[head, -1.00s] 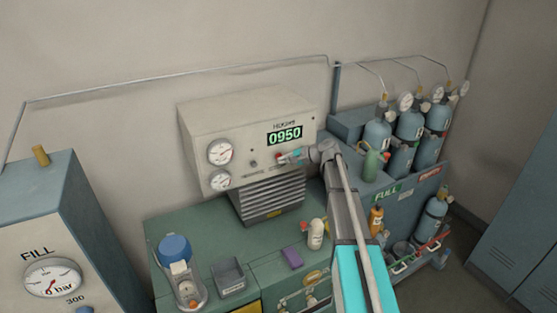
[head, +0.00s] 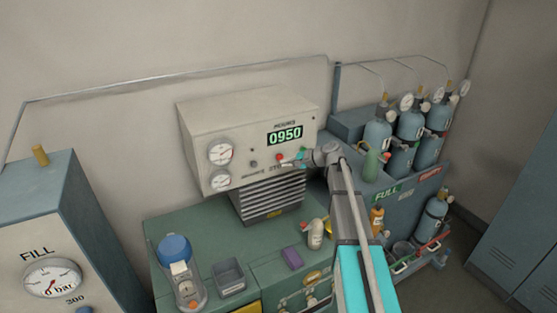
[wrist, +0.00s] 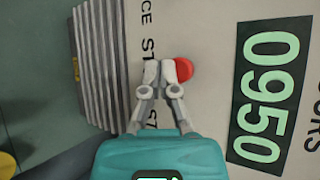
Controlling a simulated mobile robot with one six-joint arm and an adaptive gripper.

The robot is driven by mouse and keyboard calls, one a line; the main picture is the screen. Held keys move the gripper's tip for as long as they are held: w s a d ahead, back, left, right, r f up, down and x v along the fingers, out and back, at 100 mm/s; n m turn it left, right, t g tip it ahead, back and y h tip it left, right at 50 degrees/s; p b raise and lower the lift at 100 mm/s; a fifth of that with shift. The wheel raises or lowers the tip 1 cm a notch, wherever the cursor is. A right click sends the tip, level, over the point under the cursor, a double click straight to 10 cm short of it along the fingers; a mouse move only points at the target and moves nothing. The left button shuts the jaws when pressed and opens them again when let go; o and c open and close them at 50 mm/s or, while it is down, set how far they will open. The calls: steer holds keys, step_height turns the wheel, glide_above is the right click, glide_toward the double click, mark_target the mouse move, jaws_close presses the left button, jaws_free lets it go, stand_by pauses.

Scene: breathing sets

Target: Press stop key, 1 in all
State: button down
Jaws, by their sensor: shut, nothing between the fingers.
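The stop key is a round red button (head: 279,156) on the cream front panel of the machine (head: 225,118). In the wrist view the red button (wrist: 186,69) shows at the right fingertip, which hides part of it. Part of the sideways panel lettering shows by the fingers. My gripper (head: 286,161) is at the panel beside the button, and its fingers are closed together and empty. In the wrist view my gripper (wrist: 167,66) has its tips a little left of the button's middle. I cannot tell whether they touch the panel or button.
A lit display (head: 285,135) reads 0950 above the button. A small dark knob (head: 254,163) and two gauges (head: 221,153) are to its left. A grey ribbed block (head: 270,196) lies below. Gas cylinders (head: 378,136) stand to the right.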

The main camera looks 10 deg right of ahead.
steer(key=s, duration=0.1)
steer(key=s+d, duration=0.1)
steer(key=s, duration=0.2)
steer(key=shift+s+d, duration=0.25)
steer(key=shift+s, duration=0.1)
stand_by(0.7)
steer(key=s+a+f+n+g+h+b, duration=0.1)
steer(key=s+a+f+n+g+h, duration=0.15)
steer(key=s+f, duration=0.35)
steer(key=s+a+f+n+g+h+b, duration=0.1)
steer(key=s+a+f+n+g+h, duration=0.2)
steer(key=s, duration=0.4)
steer(key=s+d+f+n+h+b, duration=0.1)
steer(key=s+f+n+h, duration=0.1)
steer(key=s, duration=0.5)
steer(key=s+d+f+n+g+h+b, duration=0.1)
steer(key=s+d+f+n+h, duration=0.1)
steer(key=s, duration=0.5)
step_height(320, 180, down, 2)
steer(key=shift+s+d+f+n+h, duration=0.15)
steer(key=shift+d+n+h, duration=0.2)
steer(key=shift+h, duration=0.4)
steer(key=shift+a, duration=0.1)
